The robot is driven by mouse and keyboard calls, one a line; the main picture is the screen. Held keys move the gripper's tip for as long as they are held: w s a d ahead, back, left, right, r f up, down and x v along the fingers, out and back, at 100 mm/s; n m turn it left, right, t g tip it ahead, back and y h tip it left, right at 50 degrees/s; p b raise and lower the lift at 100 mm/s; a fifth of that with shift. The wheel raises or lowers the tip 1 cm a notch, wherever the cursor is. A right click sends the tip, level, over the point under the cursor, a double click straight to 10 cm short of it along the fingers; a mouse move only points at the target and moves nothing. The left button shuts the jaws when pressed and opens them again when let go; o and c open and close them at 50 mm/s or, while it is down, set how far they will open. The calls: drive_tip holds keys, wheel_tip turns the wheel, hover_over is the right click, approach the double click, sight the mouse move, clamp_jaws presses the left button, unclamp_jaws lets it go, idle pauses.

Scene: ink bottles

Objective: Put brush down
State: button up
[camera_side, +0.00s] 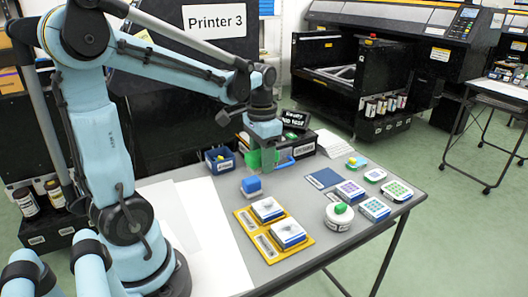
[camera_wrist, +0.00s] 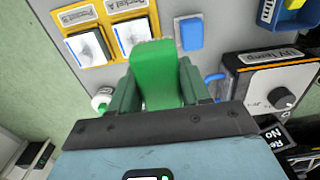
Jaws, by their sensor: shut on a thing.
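My gripper (camera_side: 266,160) is shut on a bright green block, which I take to be the brush (camera_side: 253,159). It hangs above the grey table near the dark box at the back. In the wrist view the brush (camera_wrist: 153,70) sits between the two dark green fingers of my gripper (camera_wrist: 160,85). A blue block on a pale base (camera_side: 252,186) stands in front of the gripper.
A yellow tray (camera_side: 273,255) with white-and-blue packs lies in front. A round white jar with a green top (camera_side: 339,217) and several small pads stand right. A blue bin (camera_side: 219,161) is behind. A blue loop (camera_wrist: 215,78) shows beside the lamp box (camera_wrist: 272,80). Bare table lies between.

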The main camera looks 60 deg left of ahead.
drive_tip(key=shift+w+a+f, duration=0.15)
drive_tip(key=shift+w+a, duration=0.4)
drive_tip(key=shift+a, duration=0.2)
hover_over(240, 179)
wheel_tip(240, 179, down, 7)
drive_tip(key=shift+r, duration=0.1)
drive_tip(key=shift+f, duration=2.05)
drive_tip(key=shift+f, duration=0.1)
drive_tip(key=o, duration=0.7)
drive_tip(key=shift+o, duration=0.2)
